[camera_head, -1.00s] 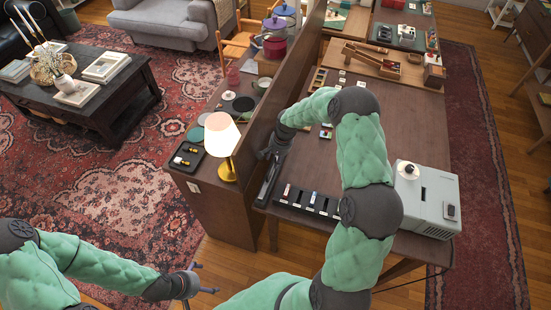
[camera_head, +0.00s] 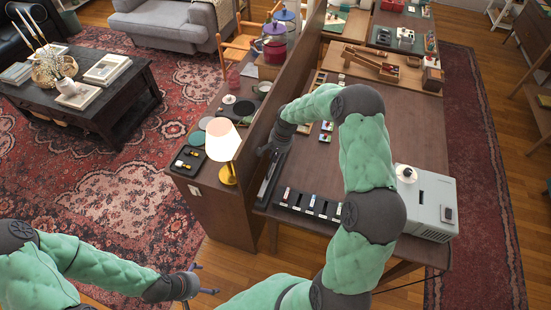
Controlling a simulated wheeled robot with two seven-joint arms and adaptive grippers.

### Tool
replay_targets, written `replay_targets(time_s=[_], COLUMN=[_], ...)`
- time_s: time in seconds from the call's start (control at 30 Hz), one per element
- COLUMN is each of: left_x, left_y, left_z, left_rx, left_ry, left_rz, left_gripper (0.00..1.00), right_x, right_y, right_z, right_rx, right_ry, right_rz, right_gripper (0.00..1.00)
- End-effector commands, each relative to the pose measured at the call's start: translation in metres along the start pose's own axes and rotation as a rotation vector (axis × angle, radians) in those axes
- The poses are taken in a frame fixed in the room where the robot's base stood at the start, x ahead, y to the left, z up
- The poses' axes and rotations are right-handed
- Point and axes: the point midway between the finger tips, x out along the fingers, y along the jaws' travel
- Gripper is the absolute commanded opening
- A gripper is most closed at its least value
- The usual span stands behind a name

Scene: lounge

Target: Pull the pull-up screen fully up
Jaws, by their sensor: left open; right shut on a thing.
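The pull-up screen (camera_head: 268,184) appears as a narrow dark strip on the near left edge of the long table, against the wooden partition. My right gripper (camera_head: 266,156) is at its upper end, shut on it. The grip itself is small, dark and partly hidden by my wrist, and I cannot make out how far the screen is raised. My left gripper (camera_head: 206,280) is open and empty, low in front of the cabinet and apart from everything.
A lit lamp (camera_head: 223,141) and a small black tray (camera_head: 187,160) stand on the cabinet left of the partition (camera_head: 290,85). Right of the screen lie a slotted black tray (camera_head: 308,203) and a grey box (camera_head: 433,205). Floor left of the cabinet is clear.

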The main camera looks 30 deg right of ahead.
Motion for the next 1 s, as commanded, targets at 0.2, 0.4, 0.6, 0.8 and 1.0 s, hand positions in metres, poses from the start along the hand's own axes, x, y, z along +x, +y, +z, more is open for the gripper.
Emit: replay_targets(time_s=[0.2, 0.4, 0.6, 0.8, 1.0], left_x=[-0.035, -0.060, -0.077, -0.087, -0.089], left_y=[0.013, 0.021, 0.028, 0.031, 0.032], left_z=[0.001, 0.002, 0.003, 0.003, 0.003], left_rx=[0.000, 0.000, 0.000, 0.000, 0.000], left_ry=[0.000, 0.000, 0.000, 0.000, 0.000], left_rz=[0.000, 0.000, 0.000, 0.000, 0.000], left_gripper=[1.00, 1.00, 1.00, 1.00, 1.00], right_x=[-0.078, -0.137, -0.180, -0.204, -0.210], right_y=[-0.016, -0.028, -0.037, -0.041, -0.042], right_z=[-0.002, -0.002, -0.002, -0.001, -0.001], right_rx=[-0.001, -0.001, 0.000, 0.000, 0.000], right_ry=[0.007, 0.008, 0.007, 0.006, 0.006], right_rz=[-0.005, -0.005, -0.005, -0.004, -0.004], right_gripper=[0.00, 0.00, 0.00, 0.00, 0.00])
